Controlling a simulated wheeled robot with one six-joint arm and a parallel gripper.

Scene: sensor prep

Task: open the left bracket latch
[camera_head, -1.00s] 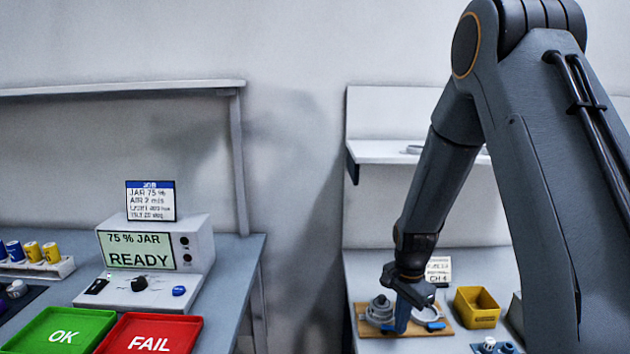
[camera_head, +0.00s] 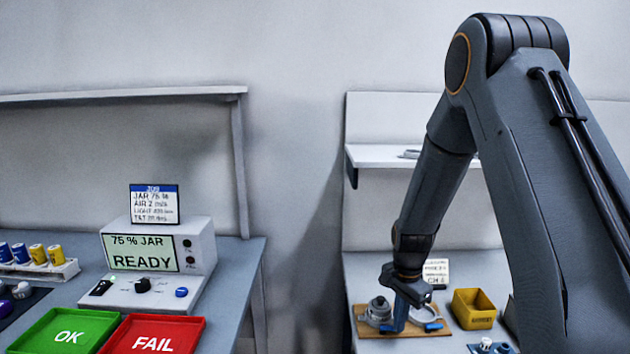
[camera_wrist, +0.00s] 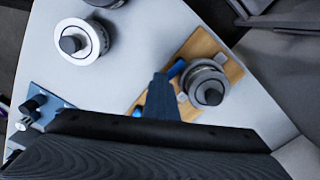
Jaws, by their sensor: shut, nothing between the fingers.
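A wooden board (camera_head: 365,331) lies on the right bench; it also shows in the wrist view (camera_wrist: 198,44). On its left side stands a grey stepped round fixture (camera_head: 378,309), seen in the wrist view (camera_wrist: 209,84) with a dark round top. A blue lever-like part (camera_wrist: 176,69) sits beside that fixture. A pale ring with blue (camera_head: 425,315) is on the board's right side. My gripper (camera_head: 398,328) is shut and empty, pointing down between fixture and ring. In the wrist view my fingers (camera_wrist: 162,82) end close to the blue part; contact cannot be told.
A yellow bin (camera_head: 474,309) stands right of the board, with a label card (camera_head: 436,272) behind. A small knobbed panel (camera_head: 492,348) is in front. A white round jar (camera_wrist: 81,41) shows in the wrist view. Green and red trays are on the left bench.

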